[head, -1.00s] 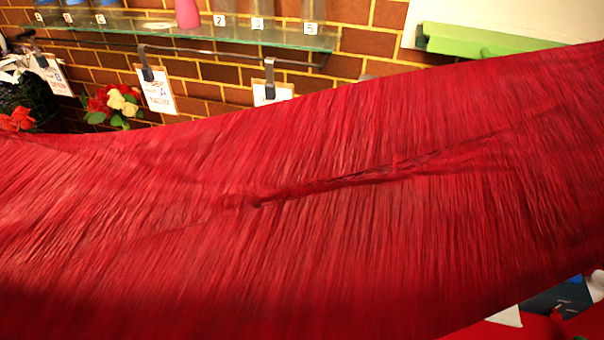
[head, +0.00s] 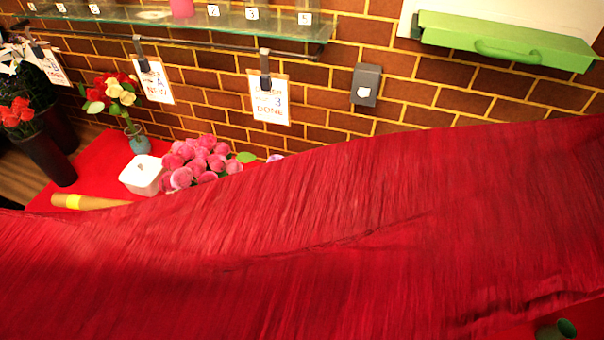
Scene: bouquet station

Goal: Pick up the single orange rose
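I cannot make out a single orange rose. A cluster of orange-red flowers (head: 17,112) stands in a tall dark vase (head: 47,160) at the far left of the head view; I cannot tell whether they are roses. A large rumpled red cloth (head: 300,240) fills the lower half and hides most of the work surface. Neither of my grippers is in view.
On a red surface (head: 92,166) behind the cloth are a small vase (head: 138,143) of red and cream flowers, a white box (head: 142,176), pink blooms (head: 200,160) and a tan roll (head: 90,202). A glass shelf (head: 230,24) and green box (head: 505,40) are above.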

